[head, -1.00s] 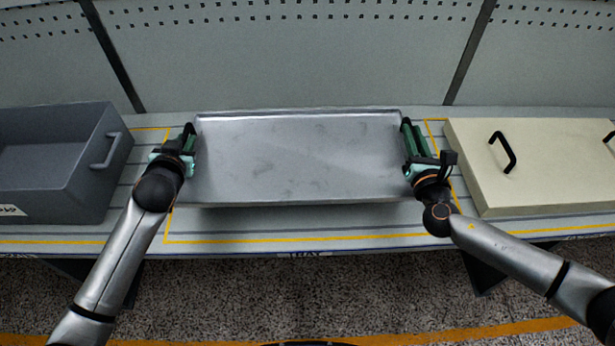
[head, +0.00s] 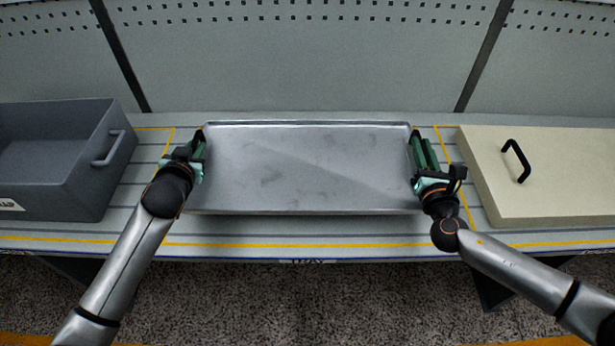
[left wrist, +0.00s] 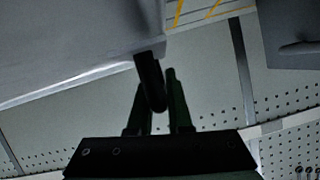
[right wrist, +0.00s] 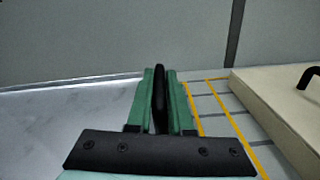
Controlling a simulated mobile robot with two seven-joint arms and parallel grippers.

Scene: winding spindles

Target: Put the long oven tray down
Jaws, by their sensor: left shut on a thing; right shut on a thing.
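The long oven tray (head: 310,170) is a shallow grey metal sheet with a raised rim. It lies level across the middle of the bench, over the yellow-outlined area. My left gripper (head: 198,150) is shut on the black handle at the tray's left end; this handle (left wrist: 150,82) shows between the fingers in the left wrist view. My right gripper (head: 424,152) is shut on the right-end handle (right wrist: 160,95), seen between its green fingers in the right wrist view. A shadow runs under the front edge; I cannot tell whether the tray touches the bench.
A grey bin (head: 88,180) with a handle stands to the left. A perforated panel (head: 300,60) rises behind the bench. A bare bench strip (head: 300,230) shows in front of the tray.

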